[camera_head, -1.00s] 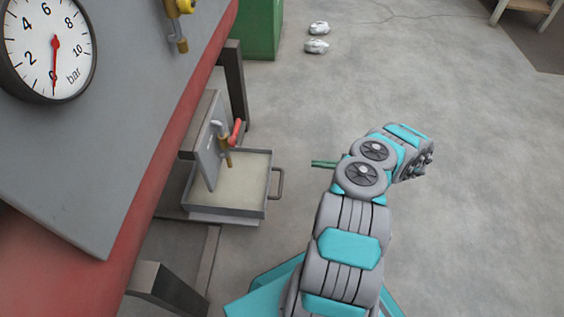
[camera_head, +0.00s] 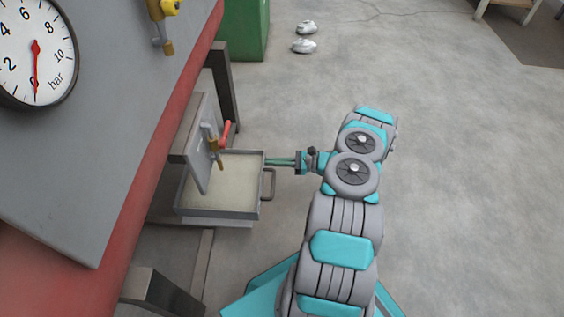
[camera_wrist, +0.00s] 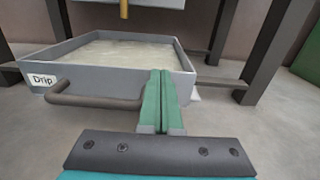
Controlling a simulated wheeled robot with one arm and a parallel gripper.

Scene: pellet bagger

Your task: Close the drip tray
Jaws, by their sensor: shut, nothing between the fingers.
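The drip tray (camera_head: 217,211) is a grey, shallow box with pale contents, sticking out from under the machine in the head view. Its bar handle (camera_head: 270,185) is on its right-hand front face. My gripper (camera_head: 268,161) is shut and empty, with its green fingers pointing left at the tray's front near its far corner, beyond the handle. In the wrist view the tray (camera_wrist: 115,83) bears a "Drip" label, and the handle (camera_wrist: 95,99) lies left of my green fingers (camera_wrist: 160,78). The fingertips overlap the tray's front corner there; I cannot tell whether they touch it.
A brass tap with a red lever (camera_head: 225,133) hangs over the tray from a grey plate (camera_head: 197,145). Dark machine legs (camera_head: 222,90) stand behind and in front. The red-edged machine with a pressure gauge (camera_head: 35,55) fills the left. The floor to the right is open.

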